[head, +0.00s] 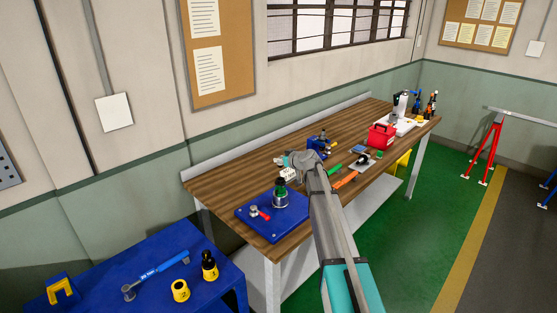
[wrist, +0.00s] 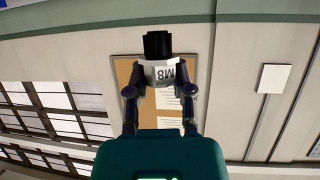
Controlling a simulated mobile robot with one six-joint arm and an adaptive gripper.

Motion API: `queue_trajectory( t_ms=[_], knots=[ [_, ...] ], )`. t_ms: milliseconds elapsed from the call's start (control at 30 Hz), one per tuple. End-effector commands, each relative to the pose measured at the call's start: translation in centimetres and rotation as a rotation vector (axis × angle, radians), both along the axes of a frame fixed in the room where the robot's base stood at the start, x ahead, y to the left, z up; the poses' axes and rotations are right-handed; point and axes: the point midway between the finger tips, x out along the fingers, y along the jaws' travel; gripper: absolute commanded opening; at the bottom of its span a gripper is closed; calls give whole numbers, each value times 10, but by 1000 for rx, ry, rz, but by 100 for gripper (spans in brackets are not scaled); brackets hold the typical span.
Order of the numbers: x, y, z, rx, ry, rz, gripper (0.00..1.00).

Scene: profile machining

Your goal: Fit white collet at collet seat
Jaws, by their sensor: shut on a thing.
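My gripper (wrist: 160,92) is shut on the white collet (wrist: 153,72), seen in the wrist view as a white body with an upside-down "M8" label. A black part (wrist: 157,45) stands out beyond it. In the head view my gripper (head: 297,162) is above the near half of the workbench, and I cannot clearly make out the collet there. A blue plate (head: 286,222) lies on the bench's near end. It carries an upright grey fixture (head: 280,199) with a green band and dark top, close to my gripper. I cannot tell whether this is the collet seat.
The wooden workbench (head: 228,184) holds a blue device (head: 318,143), a red box (head: 381,135), an orange-handled tool (head: 346,179) and bottles at the far end. A blue cart (head: 110,265) at lower left carries a blue-handled tool (head: 160,272) and yellow-black parts. Green floor lies right.

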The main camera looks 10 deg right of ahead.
Motion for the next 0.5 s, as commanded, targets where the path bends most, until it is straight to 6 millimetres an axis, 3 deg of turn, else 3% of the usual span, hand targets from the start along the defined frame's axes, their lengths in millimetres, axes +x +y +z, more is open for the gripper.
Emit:
queue_trajectory(
  t_ms=[200,500],
  knots=[
    [0,0,0,0,0,-1,0],
    [0,0,-16,0,0,-1,0]
  ],
)
